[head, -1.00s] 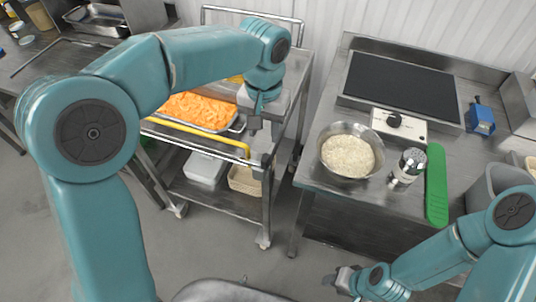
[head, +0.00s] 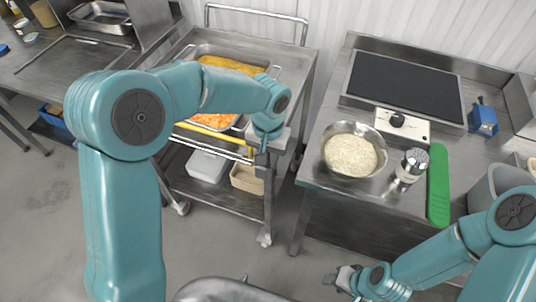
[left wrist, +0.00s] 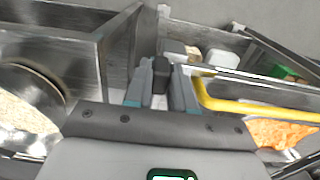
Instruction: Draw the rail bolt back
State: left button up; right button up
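The yellow rail (head: 212,134) runs along the front of the steel cart. It also shows on the right in the left wrist view (left wrist: 255,110). My left gripper (head: 262,166) points down by the rail's right end, at the cart's near right corner. In the left wrist view its two fingers (left wrist: 160,88) stand apart, with a small dark block (left wrist: 160,72) between them. It may be the bolt's knob; I cannot tell whether the fingers press on it. The bolt's shaft is not clear in either view. My right gripper (head: 341,277) is low at the bottom, away from the cart.
Trays of orange (head: 228,120) and yellow food (head: 230,65) sit on the cart. The counter at right holds a bowl of rice (head: 350,154), a shaker (head: 411,164), a green strip (head: 438,185) and a scale (head: 402,124). A narrow gap separates cart and counter.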

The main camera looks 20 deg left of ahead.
pick_arm(q)
grip_shut()
jog(key=shift+d+b, duration=0.3)
jog(key=shift+d, duration=1.5)
jog(key=o, duration=0.6)
grip_release()
jog(key=shift+a, duration=0.1)
notch_tip(320, 180, up, 16)
jog(key=shift+r, duration=0.2)
jog(key=shift+f, duration=0.1)
